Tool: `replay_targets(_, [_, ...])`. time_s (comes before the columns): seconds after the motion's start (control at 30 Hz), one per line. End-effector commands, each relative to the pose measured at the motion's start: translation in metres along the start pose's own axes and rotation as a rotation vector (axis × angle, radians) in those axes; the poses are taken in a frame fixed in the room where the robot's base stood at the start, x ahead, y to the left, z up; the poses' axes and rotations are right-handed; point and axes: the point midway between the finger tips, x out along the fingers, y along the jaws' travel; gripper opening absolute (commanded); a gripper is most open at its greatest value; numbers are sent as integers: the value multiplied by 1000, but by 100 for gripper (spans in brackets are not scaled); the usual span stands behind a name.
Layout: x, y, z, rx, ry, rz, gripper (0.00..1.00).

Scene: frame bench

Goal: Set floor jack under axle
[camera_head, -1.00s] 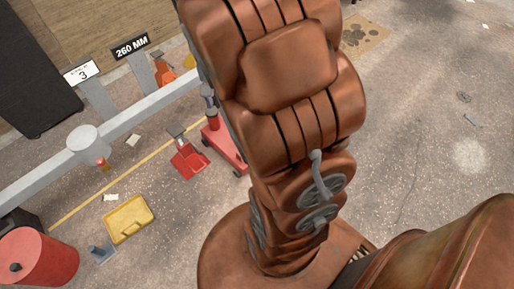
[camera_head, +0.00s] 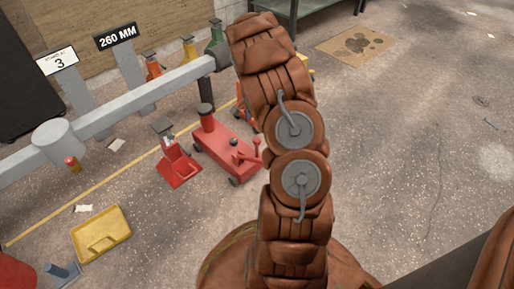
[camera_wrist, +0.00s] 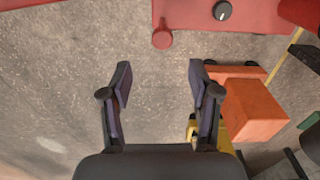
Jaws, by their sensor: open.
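The red floor jack (camera_head: 222,150) stands on the concrete in the head view, with a round raised pad (camera_head: 205,121) at its far left end and a small knobbed lever on its near right side. The grey axle beam (camera_head: 130,115) runs above the floor at left, with a round hub (camera_head: 58,138); a dark post hangs at its far end close above the jack's pad. Whether they touch I cannot tell. In the wrist view my gripper (camera_wrist: 160,75) is open and empty, just short of the jack's red lever knob (camera_wrist: 162,39) and red body (camera_wrist: 190,14). My gripper is hidden behind my arm in the head view.
A red stand (camera_head: 178,165) with a grey top sits left of the jack. A yellow case (camera_head: 101,233) lies nearer. Orange, yellow and green jacks (camera_head: 217,45) line the back. An orange block (camera_wrist: 250,108) lies right of my gripper. Floor at right is clear.

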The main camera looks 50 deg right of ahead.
Motion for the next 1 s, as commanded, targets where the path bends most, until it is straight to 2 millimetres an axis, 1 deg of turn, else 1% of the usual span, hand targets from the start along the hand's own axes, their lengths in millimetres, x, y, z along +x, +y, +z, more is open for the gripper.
replay_targets(0.03, [20, 0, -4, 19, -6, -3, 62])
replay_targets(0.1, [29, -1, -8, 36, -8, -8, 62])
replay_targets(0.37, [44, -2, -12, 50, -9, -12, 62])
replay_targets(0.47, [55, -2, -12, 49, -9, -11, 62])
replay_targets(0.7, [91, -2, -11, 48, -10, -12, 62])
replay_targets(0.8, [104, -2, -11, 48, -9, -12, 62])
replay_targets(0.9, [111, -3, -11, 48, -9, -12, 62])
replay_targets(1.0, [113, -3, -11, 48, -9, -13, 62])
